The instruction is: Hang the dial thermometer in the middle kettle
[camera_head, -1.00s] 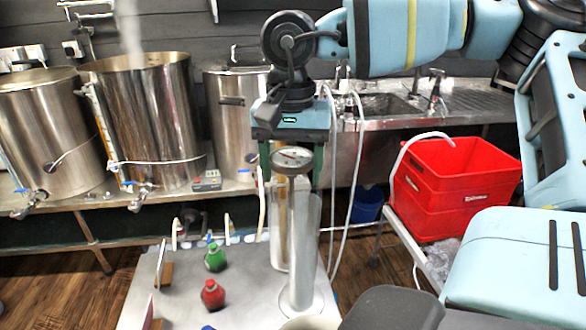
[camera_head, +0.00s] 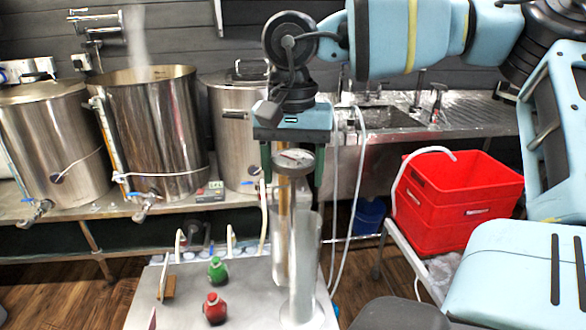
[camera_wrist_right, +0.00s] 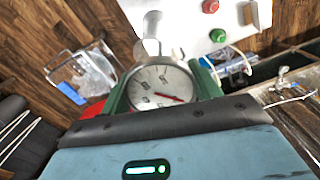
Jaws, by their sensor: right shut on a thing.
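The dial thermometer (camera_head: 294,160) has a round white face with a red pointer. It is held in my right gripper (camera_head: 291,165), whose green fingers are shut on it, above the steel cart. The wrist view also shows the dial (camera_wrist_right: 160,92) between the green fingers. Its stem hangs down and is partly lost against the clear cylinders. The middle kettle (camera_head: 158,120) is a tall steel pot on the back bench, open at the top and steaming. It stands to the left of and behind my right gripper. My left gripper is not in view.
Lidded kettles (camera_head: 50,145) and (camera_head: 238,125) flank the middle one. Green (camera_head: 217,271) and red (camera_head: 214,309) bottles and a clear cylinder (camera_head: 303,270) stand on the cart (camera_head: 180,315). A red crate (camera_head: 455,205) is at right. A small controller (camera_head: 210,192) sits on the bench.

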